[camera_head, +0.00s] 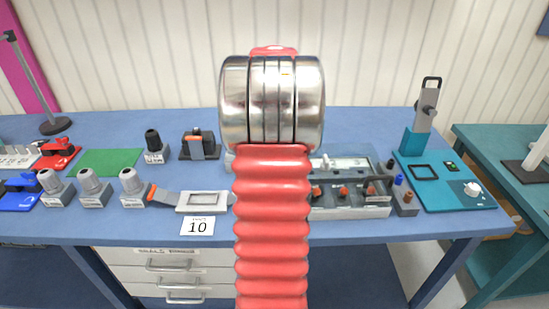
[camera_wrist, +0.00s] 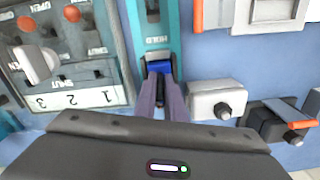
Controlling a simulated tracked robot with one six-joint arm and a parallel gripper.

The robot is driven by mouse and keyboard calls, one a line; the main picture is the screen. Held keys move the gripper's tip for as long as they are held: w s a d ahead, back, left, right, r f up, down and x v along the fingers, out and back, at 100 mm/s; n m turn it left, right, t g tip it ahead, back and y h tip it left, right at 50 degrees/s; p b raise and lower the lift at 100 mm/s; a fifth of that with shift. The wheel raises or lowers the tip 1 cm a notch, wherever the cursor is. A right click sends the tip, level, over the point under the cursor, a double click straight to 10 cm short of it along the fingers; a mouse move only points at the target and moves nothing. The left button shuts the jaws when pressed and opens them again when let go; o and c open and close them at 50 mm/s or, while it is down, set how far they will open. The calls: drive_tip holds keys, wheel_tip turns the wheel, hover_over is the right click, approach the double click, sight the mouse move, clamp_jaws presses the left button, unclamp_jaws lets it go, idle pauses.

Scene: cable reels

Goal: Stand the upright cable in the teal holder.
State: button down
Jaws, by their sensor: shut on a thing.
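The teal holder (camera_wrist: 131,35) shows in the wrist view as a long teal piece with an upside-down "HOLD" label and a dark slot at the top. My gripper (camera_wrist: 158,82) is at its lower end, with its two purple-grey fingers shut on a small blue piece (camera_wrist: 158,68). I take this to be the end of the upright cable; the rest of it is hidden by the fingers. I cannot tell whether it is seated in the holder or just above it. In the head view my own red arm hides the gripper, the cable and the holder.
A switch panel (camera_wrist: 75,75) with orange knobs stands close left in the wrist view. A grey block with a black knob (camera_wrist: 217,100) and a black-and-orange block (camera_wrist: 272,122) are at right. The head view shows a blue bench (camera_head: 120,225) and a teal board (camera_head: 425,195) at right.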

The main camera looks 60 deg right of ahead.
drive_tip(key=c, duration=1.8)
unclamp_jaws()
drive_tip(key=shift+o, duration=0.2)
wheel_tip(320, 180, up, 14)
drive_tip(key=shift+f, duration=0.1)
